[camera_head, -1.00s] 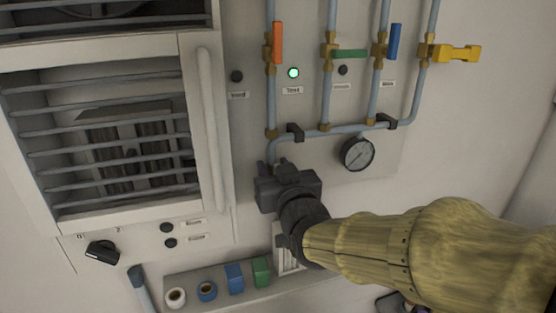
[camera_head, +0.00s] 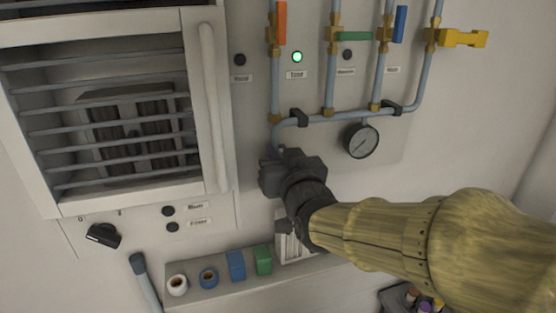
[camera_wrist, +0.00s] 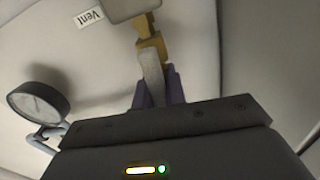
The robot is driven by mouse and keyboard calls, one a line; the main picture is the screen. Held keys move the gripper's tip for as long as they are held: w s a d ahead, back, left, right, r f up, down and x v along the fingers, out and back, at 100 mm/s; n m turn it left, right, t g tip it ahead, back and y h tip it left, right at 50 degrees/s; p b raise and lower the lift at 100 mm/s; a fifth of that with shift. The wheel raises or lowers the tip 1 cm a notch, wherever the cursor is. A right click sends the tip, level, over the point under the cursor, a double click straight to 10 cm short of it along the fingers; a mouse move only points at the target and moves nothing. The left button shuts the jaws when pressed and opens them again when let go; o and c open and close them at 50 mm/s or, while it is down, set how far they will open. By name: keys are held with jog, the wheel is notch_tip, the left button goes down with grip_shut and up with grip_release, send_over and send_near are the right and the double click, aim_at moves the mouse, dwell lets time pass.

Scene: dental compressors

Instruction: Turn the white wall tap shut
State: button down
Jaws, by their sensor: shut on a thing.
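The white wall tap shows in the wrist view as a pale lever (camera_wrist: 151,70) on a brass valve body (camera_wrist: 150,45). My gripper (camera_wrist: 157,88) is shut on the lever, with a dark purple finger on either side of it. A label reading "Vent" (camera_wrist: 89,17) is on the wall to the left of the valve. In the head view my gripper (camera_head: 290,172) is against the wall panel, below the pipe manifold. It hides the tap there, so the lever's angle shows only in the wrist view.
Orange (camera_head: 281,22), green (camera_head: 354,36), blue (camera_head: 400,24) and yellow (camera_head: 462,38) tap levers are above my gripper. A gauge (camera_head: 361,141) is close on its right. A slatted door (camera_head: 130,205) is left. A shelf (camera_head: 215,293) with tape rolls and boxes is below.

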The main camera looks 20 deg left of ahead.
jog(key=m+b, duration=0.1)
jog(key=b, duration=0.2)
jog(key=d+f+m+b, duration=0.1)
jog(key=m+b, duration=0.1)
jog(key=b, duration=0.1)
jog(key=m+b, duration=0.2)
jog(key=b, duration=0.1)
jog(key=shift+w+d+f, duration=0.15)
jog(key=shift+w+d, duration=0.05)
jog(key=shift+w, duration=0.2)
jog(key=shift+w+d+f+m+b, duration=0.2)
jog(key=shift+f+m+b, duration=0.15)
jog(key=shift+m+b, duration=1.8)
jog(key=shift+w+d+f+m+b, duration=0.15)
jog(key=shift+f+m+b, duration=0.25)
jog(key=shift+m+b, duration=1.75)
jog(key=shift+w+d+f+m+b, duration=0.1)
jog(key=shift+d+f+m+b, duration=0.2)
jog(key=shift+m+b, duration=1.85)
jog(key=shift+n+b, duration=0.4)
jog(key=shift+n, duration=0.05)
jog(key=c, duration=1.4)
grip_release()
jog(key=shift+c, duration=0.2)
jog(key=shift+a+r, duration=0.1)
